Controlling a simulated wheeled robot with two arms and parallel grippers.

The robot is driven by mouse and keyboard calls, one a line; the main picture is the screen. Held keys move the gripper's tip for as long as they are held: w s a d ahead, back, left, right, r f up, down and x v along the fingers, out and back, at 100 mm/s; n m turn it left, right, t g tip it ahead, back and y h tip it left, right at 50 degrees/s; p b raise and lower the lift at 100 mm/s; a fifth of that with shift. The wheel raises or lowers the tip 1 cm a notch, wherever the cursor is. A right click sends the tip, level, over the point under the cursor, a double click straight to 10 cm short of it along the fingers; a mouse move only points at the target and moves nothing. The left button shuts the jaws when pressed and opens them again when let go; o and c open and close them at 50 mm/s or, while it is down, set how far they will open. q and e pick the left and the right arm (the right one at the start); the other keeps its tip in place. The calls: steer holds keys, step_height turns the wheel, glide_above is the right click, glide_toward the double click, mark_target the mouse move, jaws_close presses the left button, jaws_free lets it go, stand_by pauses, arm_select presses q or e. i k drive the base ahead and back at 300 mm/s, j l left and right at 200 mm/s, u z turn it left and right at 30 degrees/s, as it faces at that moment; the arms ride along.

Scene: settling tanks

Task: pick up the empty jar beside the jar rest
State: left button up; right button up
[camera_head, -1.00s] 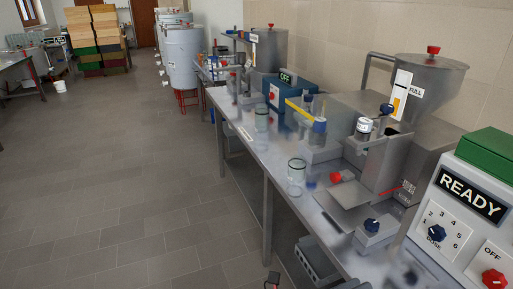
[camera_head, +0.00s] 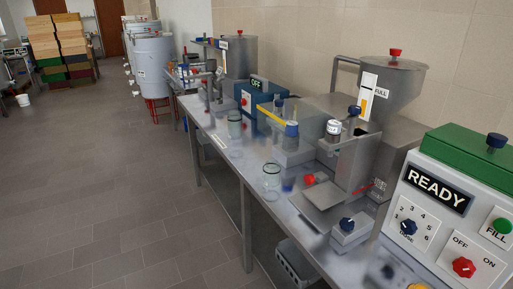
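A clear, empty-looking glass jar (camera_head: 271,183) stands upright on the steel bench, left of the flat grey plate (camera_head: 320,196) in front of the filling machine. This plate may be the jar rest; I cannot be sure. A second clear glass jar (camera_head: 234,126) stands farther back on the bench. Neither of my grippers is in view.
The steel bench (camera_head: 229,158) runs along the wall. The filling machine with a hopper (camera_head: 388,90) and a READY control box (camera_head: 440,200) stand at right. A grey crate (camera_head: 296,264) sits below.

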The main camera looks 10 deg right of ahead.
mark_target(271, 170)
steer(key=i+j, duration=1.4)
steer(key=j, duration=0.15)
